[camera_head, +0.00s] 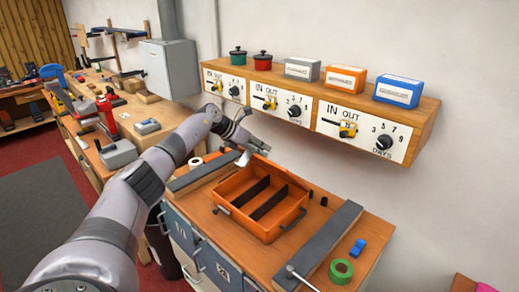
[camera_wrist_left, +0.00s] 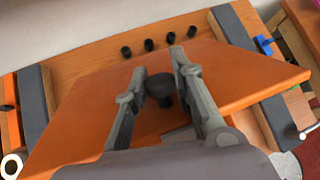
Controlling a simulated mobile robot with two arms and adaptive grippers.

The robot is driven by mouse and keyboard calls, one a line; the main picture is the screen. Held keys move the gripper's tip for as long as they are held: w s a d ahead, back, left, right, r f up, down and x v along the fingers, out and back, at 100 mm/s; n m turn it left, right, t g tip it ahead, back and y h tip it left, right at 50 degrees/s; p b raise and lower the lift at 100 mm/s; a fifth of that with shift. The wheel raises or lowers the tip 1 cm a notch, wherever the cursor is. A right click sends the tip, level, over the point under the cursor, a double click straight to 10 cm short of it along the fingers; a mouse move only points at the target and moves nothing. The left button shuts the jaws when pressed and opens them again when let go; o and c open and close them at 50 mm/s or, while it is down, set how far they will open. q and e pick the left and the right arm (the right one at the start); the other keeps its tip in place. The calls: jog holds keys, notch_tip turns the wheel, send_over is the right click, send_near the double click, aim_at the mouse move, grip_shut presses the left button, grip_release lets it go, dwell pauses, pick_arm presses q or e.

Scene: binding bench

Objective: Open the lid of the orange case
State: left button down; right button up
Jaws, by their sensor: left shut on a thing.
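The orange case (camera_head: 236,215) stands open on the cabinet top in the head view, and two dark dividers show inside it. My left gripper (camera_head: 243,155) is at the far left corner of the case. In the left wrist view an orange panel, the lid (camera_wrist_left: 90,110), fills the middle. A black knob (camera_wrist_left: 160,88) on it sits between the two fingers, and the gripper (camera_wrist_left: 163,80) is shut on it. In the head view the lid cannot be told clearly from the case walls. My right gripper is in neither view.
Grey bars lie left (camera_head: 198,174) and right (camera_head: 325,240) of the case. A green tape roll (camera_head: 341,270) and blue clip (camera_head: 358,247) lie at right. Several black pegs (camera_wrist_left: 150,45) stand behind it. A shelf with dials (camera_head: 300,100) overhangs the back.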

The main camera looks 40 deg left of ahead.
pick_arm(q)
jog(key=shift+w+r, duration=0.1)
jog(key=shift+r, duration=0.1)
jog(key=c, duration=1.4)
grip_release()
jog(key=shift+d, duration=0.1)
jog(key=shift+o, duration=0.3)
jog(key=shift+f, duration=0.1)
jog(key=v, duration=1.2)
